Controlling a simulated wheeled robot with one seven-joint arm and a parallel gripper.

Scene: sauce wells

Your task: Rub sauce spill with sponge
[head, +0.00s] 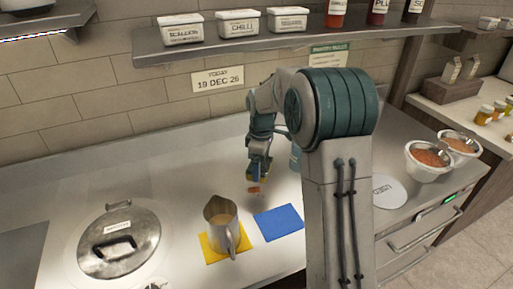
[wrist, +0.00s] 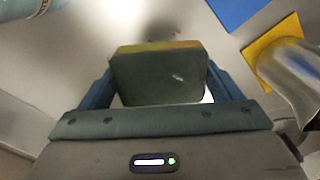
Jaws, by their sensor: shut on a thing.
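My gripper (head: 260,168) reaches down over the steel counter near its middle. In the wrist view my gripper (wrist: 160,85) is shut on a sponge (wrist: 155,72), with a dark green face and a yellow layer at its far edge. The sponge also shows as a bit of yellow under the fingers in the head view (head: 262,178). A small orange-red sauce spill (head: 254,190) lies on the counter just below and in front of the sponge. In the wrist view a blurred reddish smear shows just beyond the sponge. I cannot tell whether the sponge touches the counter.
A steel jug (head: 221,228) stands on a yellow mat (head: 207,251), with a blue mat (head: 279,222) to its right. A blue container (head: 295,157) is partly hidden behind my arm. A shelf (head: 290,40) hangs above the counter.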

